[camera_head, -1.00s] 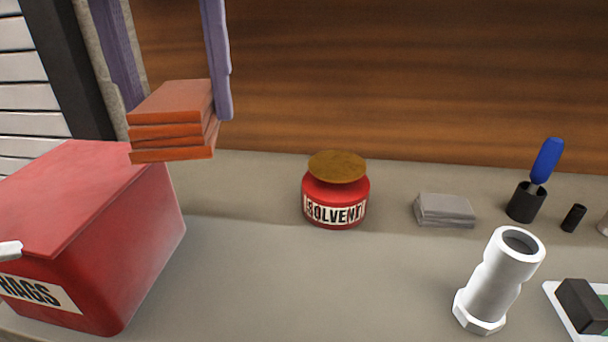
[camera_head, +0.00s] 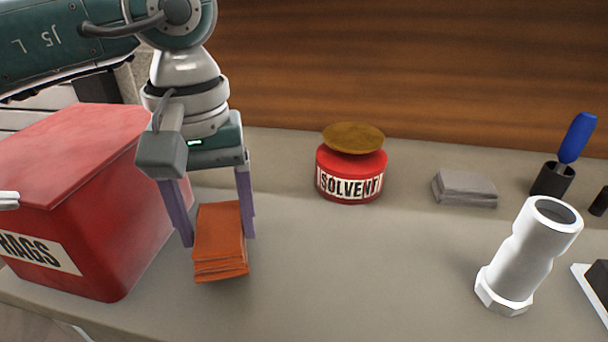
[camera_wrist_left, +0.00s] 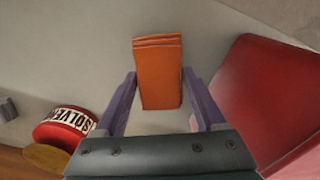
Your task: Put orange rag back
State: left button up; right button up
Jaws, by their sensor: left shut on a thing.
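The orange rag (camera_head: 220,240) is a folded stack between the two purple fingers of my left gripper (camera_head: 219,241), which is shut on it. The rag is just right of the red rags bin (camera_head: 125,235), low over or at the counter; I cannot tell if it touches. In the left wrist view the rag (camera_wrist_left: 158,75) shows between the fingertips (camera_wrist_left: 159,76), with the red bin (camera_wrist_left: 265,95) to the right. The bin's red lid (camera_head: 75,150) looks closed, and its inside is hidden. My right gripper is not in view.
A red solvent can (camera_head: 350,180) with a brass-coloured top stands behind and right of the rag. Grey folded cloth (camera_head: 465,188), a white pipe fitting (camera_head: 528,255) and a blue-handled tool (camera_head: 577,138) in a black holder are farther right. The middle front counter is clear.

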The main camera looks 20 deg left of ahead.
aim_at(217, 227)
pick_arm(q)
jog(key=shift+f, duration=1.6)
jog(key=shift+f+b, duration=0.2)
jog(key=shift+b, duration=0.15)
jog(key=o, duration=1.3)
jog(key=shift+r, duration=0.1)
